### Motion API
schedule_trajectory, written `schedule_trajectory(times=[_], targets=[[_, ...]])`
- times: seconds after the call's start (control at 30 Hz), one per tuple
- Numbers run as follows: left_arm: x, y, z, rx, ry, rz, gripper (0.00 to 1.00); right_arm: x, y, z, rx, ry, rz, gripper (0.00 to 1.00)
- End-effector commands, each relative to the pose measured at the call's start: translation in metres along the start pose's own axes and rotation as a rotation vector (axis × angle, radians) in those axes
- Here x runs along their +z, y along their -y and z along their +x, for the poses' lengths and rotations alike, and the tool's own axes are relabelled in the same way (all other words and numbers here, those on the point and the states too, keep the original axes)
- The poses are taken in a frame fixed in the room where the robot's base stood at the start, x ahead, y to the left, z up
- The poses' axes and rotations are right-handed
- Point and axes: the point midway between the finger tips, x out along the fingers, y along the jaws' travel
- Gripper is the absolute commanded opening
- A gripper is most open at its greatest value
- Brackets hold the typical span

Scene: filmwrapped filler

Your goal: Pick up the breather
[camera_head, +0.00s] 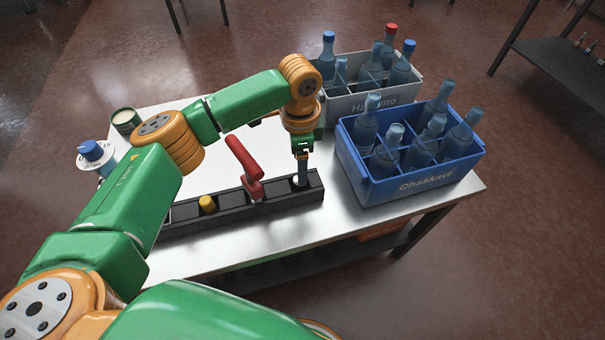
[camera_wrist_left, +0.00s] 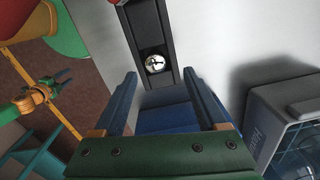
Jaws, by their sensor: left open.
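A long black rack (camera_head: 240,205) lies on the steel table. Its right end holds a small round silvery piece (camera_wrist_left: 155,64), which I take to be the breather, though the views do not name it. My left gripper (camera_head: 302,170) points down over that end of the rack. In the wrist view its two fingers (camera_wrist_left: 160,76) are apart, with the silvery piece just beyond the tips and nothing held between them. In the head view the gripper partly hides the piece. At the left of the wrist view, what looks like my right gripper (camera_wrist_left: 50,88) is small and unclear.
A red tool (camera_head: 246,165) and a yellow stopper (camera_head: 207,204) stand in the rack. A blue bottle crate (camera_head: 430,180) is close to the right, and a grey crate (camera_head: 345,105) is behind. A blue-capped item (camera_head: 92,152) and a green tin (camera_head: 125,118) stand at left.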

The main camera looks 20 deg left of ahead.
Motion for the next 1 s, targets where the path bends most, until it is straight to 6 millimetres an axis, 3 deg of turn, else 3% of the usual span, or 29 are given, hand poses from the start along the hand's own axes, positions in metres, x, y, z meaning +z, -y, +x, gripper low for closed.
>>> schedule_trajectory(times=[0.2, 0.43, 0.7, 1.0], targets=[[0.001, -0.006, 0.039, 0.001, 0.000, 0.002, 0.74, 0.010, 0.001, 0.005, -0.001, 0.018, -0.001, 0.50], [0.001, -0.006, 0.043, -0.001, -0.001, 0.002, 0.74, 0.006, 0.000, 0.005, 0.000, 0.010, -0.001, 0.50], [0.001, -0.005, 0.042, -0.001, -0.001, 0.002, 0.02, 0.005, -0.001, 0.005, 0.001, 0.007, -0.001, 0.50], [0.001, -0.005, 0.042, -0.002, -0.001, 0.002, 0.00, 0.004, -0.001, 0.005, 0.001, 0.006, -0.001, 0.50]])
